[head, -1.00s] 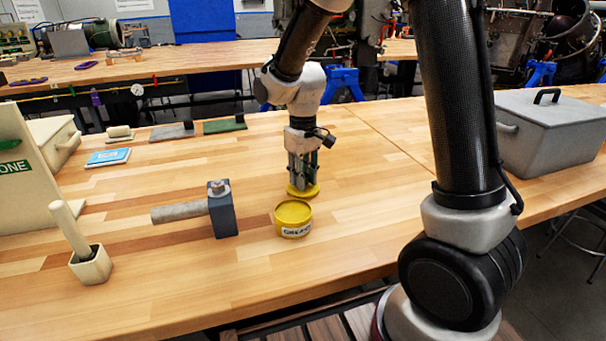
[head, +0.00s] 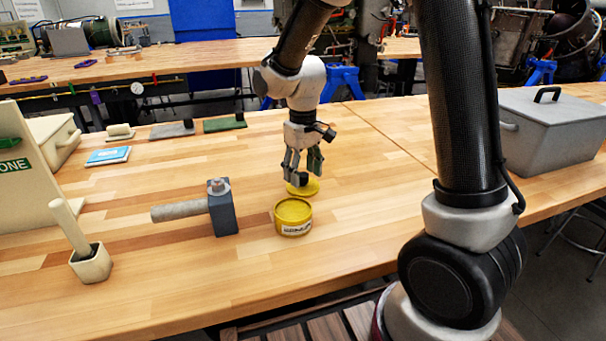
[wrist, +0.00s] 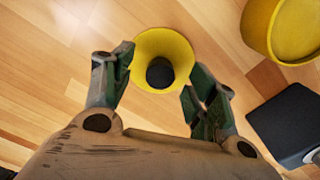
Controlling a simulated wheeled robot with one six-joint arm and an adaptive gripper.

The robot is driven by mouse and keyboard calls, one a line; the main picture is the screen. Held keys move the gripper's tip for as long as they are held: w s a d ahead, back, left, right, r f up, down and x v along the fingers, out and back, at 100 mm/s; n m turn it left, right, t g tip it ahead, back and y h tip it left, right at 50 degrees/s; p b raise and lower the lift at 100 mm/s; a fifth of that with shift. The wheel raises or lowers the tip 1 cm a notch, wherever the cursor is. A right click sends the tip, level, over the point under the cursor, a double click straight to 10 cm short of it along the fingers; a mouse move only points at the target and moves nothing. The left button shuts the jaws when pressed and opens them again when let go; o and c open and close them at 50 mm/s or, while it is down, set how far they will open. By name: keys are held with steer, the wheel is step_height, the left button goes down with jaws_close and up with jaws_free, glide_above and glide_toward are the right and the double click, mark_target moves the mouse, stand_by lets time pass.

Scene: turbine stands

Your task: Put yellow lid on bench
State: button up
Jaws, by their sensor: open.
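The yellow lid (head: 311,187) lies flat on the wooden bench (head: 370,215), just behind the yellow grease tin. It is a round disc with a black knob (wrist: 160,73) at its centre, seen from above in the wrist view. My gripper (head: 303,172) is above the lid with its fingers spread apart. In the wrist view my gripper (wrist: 158,82) is open, one finger on each side of the knob and apart from it. The yellow tin (head: 293,218) stands open at the front; its edge also shows in the wrist view (wrist: 258,30).
A dark block hammer (head: 223,208) with a pale handle lies left of the tin. A cream pot with a brush (head: 90,264) stands front left. A grey lidded box (head: 555,135) is at the right. Bare bench lies right of the lid.

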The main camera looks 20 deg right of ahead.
mark_target(303, 175)
steer(key=shift+r, duration=3)
steer(key=shift+s, duration=0.1)
steer(key=s, duration=0.1)
steer(key=s+d, duration=0.1)
steer(key=s, duration=0.1)
steer(key=shift+s+d+f+g, duration=0.2)
steer(key=shift+s+f+g, duration=0.05)
steer(key=shift+f+g, duration=0.15)
steer(key=s+d+r+m+t, duration=0.2)
steer(key=s+d+r, duration=0.3)
steer(key=s, duration=0.4)
steer(key=s+d+r+m+t, duration=0.2)
steer(key=s+d+r+t, duration=0.1)
steer(key=s+d+r, duration=0.3)
steer(key=s+d, duration=0.2)
steer(key=s, duration=0.1)
steer(key=shift+s+d+r+m, duration=0.15)
steer(key=shift+s+d+m, duration=0.05)
steer(key=shift+d+m, duration=0.1)
